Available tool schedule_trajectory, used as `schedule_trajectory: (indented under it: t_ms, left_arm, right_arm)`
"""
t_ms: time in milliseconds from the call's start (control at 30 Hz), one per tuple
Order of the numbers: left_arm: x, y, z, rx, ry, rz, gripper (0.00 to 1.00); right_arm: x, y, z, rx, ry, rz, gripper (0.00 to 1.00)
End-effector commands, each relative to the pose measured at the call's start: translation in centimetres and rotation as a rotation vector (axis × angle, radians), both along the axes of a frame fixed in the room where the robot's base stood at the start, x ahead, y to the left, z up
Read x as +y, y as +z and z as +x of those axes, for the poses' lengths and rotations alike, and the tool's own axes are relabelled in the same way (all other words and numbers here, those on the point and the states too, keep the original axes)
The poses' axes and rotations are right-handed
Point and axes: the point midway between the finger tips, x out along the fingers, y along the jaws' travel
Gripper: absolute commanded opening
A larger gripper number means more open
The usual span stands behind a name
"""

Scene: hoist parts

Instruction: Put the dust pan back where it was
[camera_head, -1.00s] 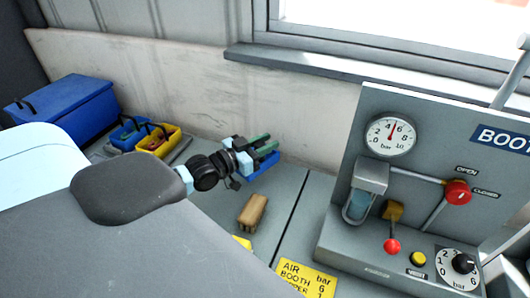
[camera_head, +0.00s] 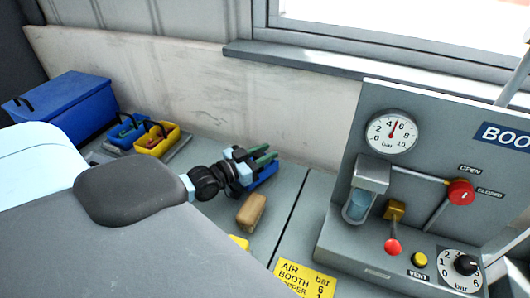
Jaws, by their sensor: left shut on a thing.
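The dust pan (camera_head: 262,175) is blue and shows only in part at my left gripper, low over the grey bench top near the back wall. My left gripper (camera_head: 262,158) comes in from the left and is shut on it. The gripper and its wrist hide much of the pan, and I cannot tell whether the pan touches the bench. My right gripper is not in view.
Blue (camera_head: 127,131) and yellow (camera_head: 157,141) baskets stand left, beside a blue box (camera_head: 62,107). A grey gauge panel (camera_head: 430,150) stands right. A yellow label (camera_head: 305,279) lies in front.

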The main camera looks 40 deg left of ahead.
Motion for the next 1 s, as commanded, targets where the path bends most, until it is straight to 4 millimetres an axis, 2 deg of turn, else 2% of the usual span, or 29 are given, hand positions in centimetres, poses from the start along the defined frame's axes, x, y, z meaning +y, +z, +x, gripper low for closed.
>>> schedule_trajectory:
  t_ms: [367, 400, 567, 867, 1000]
  left_arm:
    - [0.0, -0.8, 0.0, 0.0, 0.0, 0.0, 0.0]
    - [0.0, -0.9, 0.0, 0.002, 0.0, 0.0, 0.3]
    - [0.0, -0.9, 0.0, 0.002, 0.0, 0.0, 0.49]
    - [0.0, -0.7, 0.0, 0.002, 0.0, 0.0, 0.49]
    - [0.0, 0.9, 0.0, -0.006, 0.0, -0.001, 0.49]
  right_arm:
    - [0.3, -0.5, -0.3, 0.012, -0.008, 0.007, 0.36]
    - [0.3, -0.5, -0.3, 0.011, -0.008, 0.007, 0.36]
    - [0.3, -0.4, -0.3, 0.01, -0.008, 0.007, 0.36]
    - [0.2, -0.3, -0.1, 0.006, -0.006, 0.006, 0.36]
    - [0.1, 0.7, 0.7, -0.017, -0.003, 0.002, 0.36]
